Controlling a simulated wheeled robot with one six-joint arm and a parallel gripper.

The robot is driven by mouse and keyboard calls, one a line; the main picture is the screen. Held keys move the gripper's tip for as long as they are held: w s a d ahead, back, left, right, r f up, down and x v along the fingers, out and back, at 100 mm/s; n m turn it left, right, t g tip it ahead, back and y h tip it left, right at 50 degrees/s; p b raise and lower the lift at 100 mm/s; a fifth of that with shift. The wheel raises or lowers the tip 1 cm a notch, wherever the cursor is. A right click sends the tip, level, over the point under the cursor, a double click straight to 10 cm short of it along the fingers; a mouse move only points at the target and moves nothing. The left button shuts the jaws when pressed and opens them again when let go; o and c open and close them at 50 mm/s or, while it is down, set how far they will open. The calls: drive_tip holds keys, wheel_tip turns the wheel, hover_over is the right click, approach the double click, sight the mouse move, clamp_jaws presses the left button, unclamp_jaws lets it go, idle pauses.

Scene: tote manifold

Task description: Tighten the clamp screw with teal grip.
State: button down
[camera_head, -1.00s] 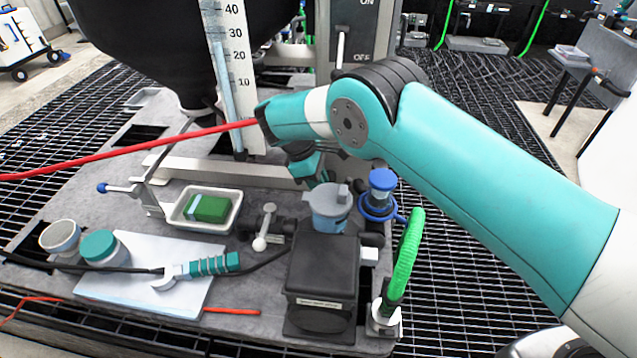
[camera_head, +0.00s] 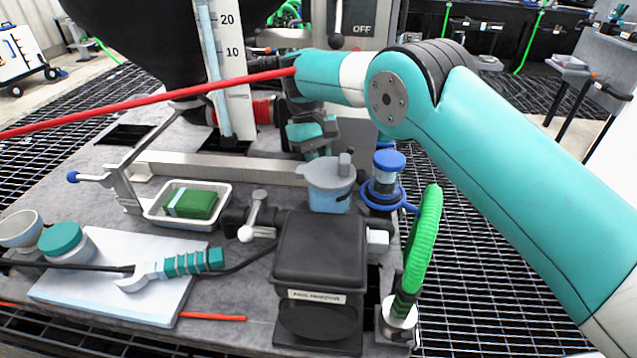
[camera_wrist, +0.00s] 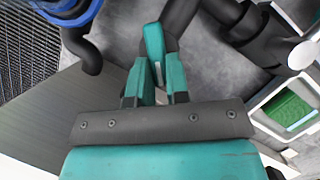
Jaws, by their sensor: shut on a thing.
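In the head view the grip cannot be told apart from my teal gripper.
A white tray (camera_head: 152,212) holds a green block. A black box (camera_head: 320,245) and green hose (camera_head: 424,235) are nearer. A red line (camera_head: 150,100) crosses left of my arm.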

drive_tip(key=m+b, duration=0.1)
drive_tip(key=b, duration=0.1)
drive_tip(key=m+b, duration=0.1)
drive_tip(key=b, duration=0.2)
drive_tip(key=f+m+y+b, duration=0.1)
drive_tip(key=b, duration=0.2)
drive_tip(key=shift+w+d, duration=0.15)
drive_tip(key=shift+d, duration=0.1)
drive_tip(key=m+b, duration=0.1)
drive_tip(key=m+y+b, duration=0.1)
drive_tip(key=shift+d+r+m+b, duration=0.2)
drive_tip(key=shift+r+m+b, duration=0.15)
drive_tip(key=shift+m, duration=0.05)
drive_tip(key=shift+d+r+m+y+b, duration=0.1)
drive_tip(key=shift+m+y+b, duration=0.3)
drive_tip(key=shift+m, duration=0.3)
drive_tip(key=shift+d+r+m+y+b, duration=0.1)
drive_tip(key=shift+m+y+b, duration=0.1)
drive_tip(key=shift+m+b, duration=0.4)
drive_tip(key=c, duration=1.1)
unclamp_jaws()
drive_tip(key=shift+p, duration=0.3)
